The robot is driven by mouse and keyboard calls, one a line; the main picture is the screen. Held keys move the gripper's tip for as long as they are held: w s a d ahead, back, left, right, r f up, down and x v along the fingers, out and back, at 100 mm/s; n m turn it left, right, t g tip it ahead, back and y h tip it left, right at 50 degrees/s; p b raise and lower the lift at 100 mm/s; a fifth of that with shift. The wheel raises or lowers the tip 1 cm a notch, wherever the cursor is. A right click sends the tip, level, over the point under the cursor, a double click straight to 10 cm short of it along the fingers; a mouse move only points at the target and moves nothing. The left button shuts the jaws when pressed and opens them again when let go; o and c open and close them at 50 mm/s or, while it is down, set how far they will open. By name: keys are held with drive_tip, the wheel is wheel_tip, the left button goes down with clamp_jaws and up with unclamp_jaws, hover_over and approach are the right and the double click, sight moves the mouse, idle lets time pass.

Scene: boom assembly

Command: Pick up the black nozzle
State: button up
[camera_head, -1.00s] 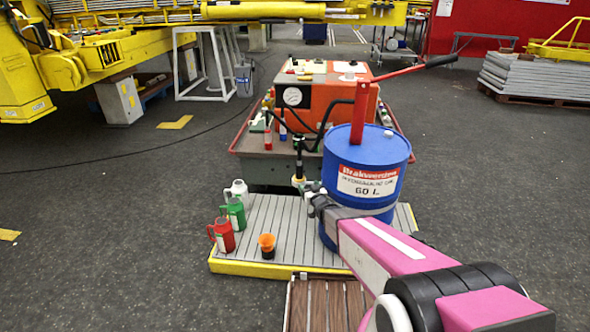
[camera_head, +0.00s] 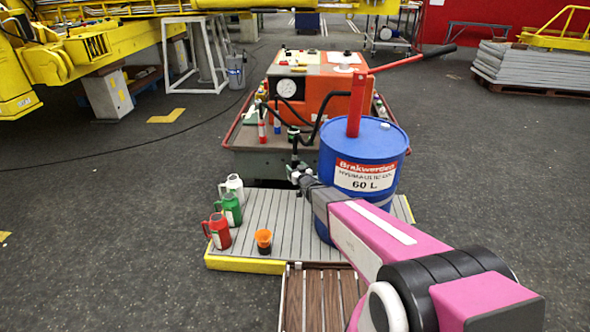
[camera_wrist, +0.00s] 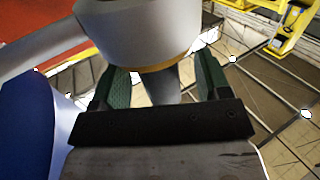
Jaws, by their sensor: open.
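In the head view the black nozzle (camera_head: 294,146) is a small dark upright piece at the end of a black hose, in front of the orange machine. My gripper (camera_head: 296,172) is close by it, left of the blue drum; the fingertips are too small there to separate. In the wrist view my gripper (camera_wrist: 160,88) is open, with a dark green pad on each side. A grey rounded body with a yellow ring (camera_wrist: 150,40), seemingly the nozzle, fills the top centre. Its narrower lower part lies between the pads. I cannot tell whether they touch it.
The blue oil drum (camera_head: 362,160) with a red pump lever stands just right of my gripper. A red jug (camera_head: 217,231), a green jug (camera_head: 229,208), a white jug (camera_head: 232,186) and an orange cup (camera_head: 263,239) stand on the slatted platform (camera_head: 275,213).

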sight(294, 164)
drive_tip(key=x, duration=0.3)
drive_tip(key=shift+w, duration=0.1)
drive_tip(key=c, duration=1.2)
drive_tip(key=shift+r, duration=0.2)
